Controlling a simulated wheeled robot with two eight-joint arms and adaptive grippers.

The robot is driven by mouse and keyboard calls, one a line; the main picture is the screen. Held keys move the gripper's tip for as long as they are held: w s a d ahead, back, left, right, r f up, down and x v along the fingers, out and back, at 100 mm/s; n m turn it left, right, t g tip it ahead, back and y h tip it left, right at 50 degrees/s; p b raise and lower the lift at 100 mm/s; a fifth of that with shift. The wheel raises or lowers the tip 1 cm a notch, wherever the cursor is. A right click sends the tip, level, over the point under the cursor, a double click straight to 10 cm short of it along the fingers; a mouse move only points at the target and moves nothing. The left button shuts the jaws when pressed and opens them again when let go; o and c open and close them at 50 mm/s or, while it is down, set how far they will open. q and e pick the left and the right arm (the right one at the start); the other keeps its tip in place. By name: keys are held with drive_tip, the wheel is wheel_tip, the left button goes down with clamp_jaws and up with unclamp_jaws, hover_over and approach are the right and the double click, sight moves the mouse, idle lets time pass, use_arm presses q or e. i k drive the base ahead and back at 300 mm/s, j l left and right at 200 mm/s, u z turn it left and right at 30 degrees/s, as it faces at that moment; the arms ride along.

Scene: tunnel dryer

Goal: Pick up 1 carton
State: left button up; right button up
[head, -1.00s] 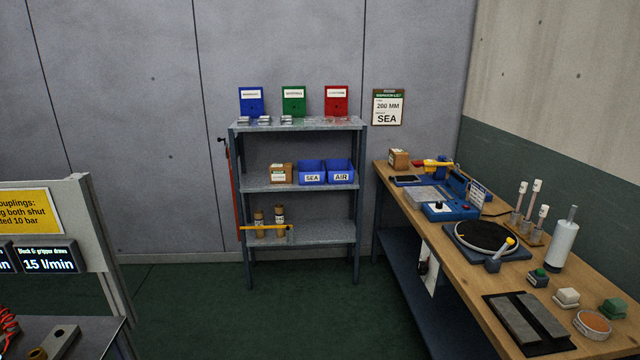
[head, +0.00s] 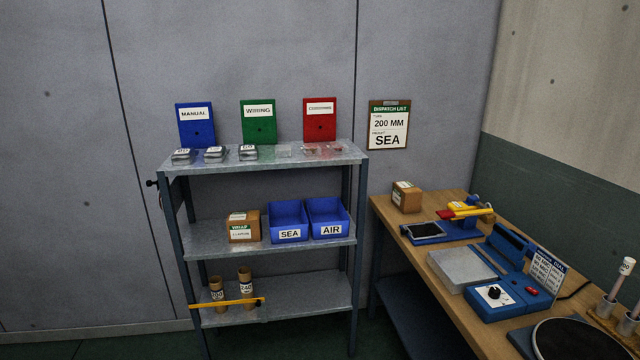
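A small brown cardboard box (head: 243,227) with white and green labels stands on the middle shelf, left of two blue bins. Another small brown box (head: 407,197) with a label sits at the back left corner of the wooden bench. Either could be the carton; the labels are too small to tell for sure. Neither of my grippers shows in the head view.
Blue bins marked SEA (head: 288,222) and AIR (head: 328,218) share the middle shelf. Two cardboard tubes (head: 245,282) stand on the bottom shelf behind a yellow bar (head: 228,303). A scale-like blue device (head: 503,293) and a dispatch list reading 200 MM, SEA (head: 389,125) are at right.

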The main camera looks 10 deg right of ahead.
sight(407, 197)
drive_tip(key=i+z, duration=0.4)
drive_tip(key=i+j+z, duration=0.15)
drive_tip(key=i+z, duration=0.2)
drive_tip(key=i+j+z, duration=0.2)
drive_tip(key=i+z, duration=0.2)
